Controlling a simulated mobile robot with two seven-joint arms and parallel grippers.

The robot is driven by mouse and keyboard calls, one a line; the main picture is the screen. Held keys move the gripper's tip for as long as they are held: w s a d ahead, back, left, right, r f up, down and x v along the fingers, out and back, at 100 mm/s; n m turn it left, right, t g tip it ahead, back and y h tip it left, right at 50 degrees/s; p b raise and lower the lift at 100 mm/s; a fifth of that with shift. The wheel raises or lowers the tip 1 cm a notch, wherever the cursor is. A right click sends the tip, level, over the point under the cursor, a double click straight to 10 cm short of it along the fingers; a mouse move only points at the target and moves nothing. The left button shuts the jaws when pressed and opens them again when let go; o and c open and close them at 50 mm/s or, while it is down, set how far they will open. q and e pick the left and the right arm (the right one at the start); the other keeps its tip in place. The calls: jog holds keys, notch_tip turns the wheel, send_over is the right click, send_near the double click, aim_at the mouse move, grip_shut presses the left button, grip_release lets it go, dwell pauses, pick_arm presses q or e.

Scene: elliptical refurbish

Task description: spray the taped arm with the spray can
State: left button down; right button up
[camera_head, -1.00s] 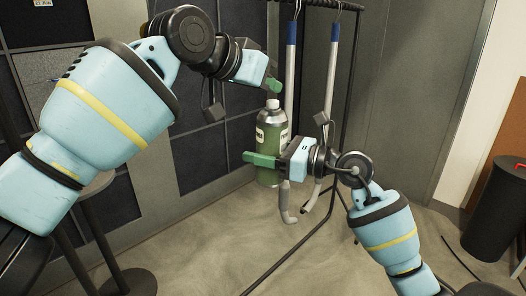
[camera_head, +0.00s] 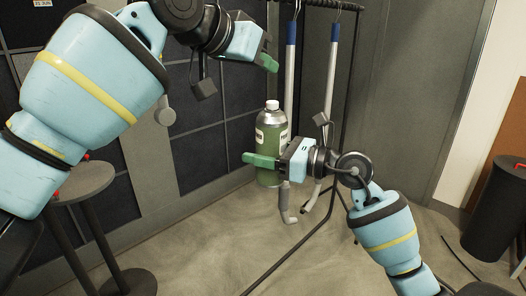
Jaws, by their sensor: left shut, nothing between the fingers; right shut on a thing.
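A green spray can (camera_head: 270,135) with a silver shoulder and pale cap stands upright in the air near the middle of the head view. My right gripper (camera_head: 262,160) is shut on its body, with a green finger across the front. My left gripper (camera_head: 268,58) is shut and empty, above the can and apart from its cap. Behind the can, two grey arms with blue tape near the top, the left taped arm (camera_head: 290,75) and the right taped arm (camera_head: 331,85), hang from a black rack. The can and my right gripper hide part of them.
The black rack (camera_head: 349,75) has a slanting leg reaching the floor. A round dark stool (camera_head: 82,182) stands at left. A black bin (camera_head: 497,212) stands at right by the wall. Dark panels line the back left. The floor below the can is clear.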

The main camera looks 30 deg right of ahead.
pick_arm(q)
jog(key=v, duration=0.6)
jog(key=shift+w+a, duration=0.3)
jog(key=shift+a, duration=0.2)
jog(key=shift+f, duration=0.2)
dwell(0.4)
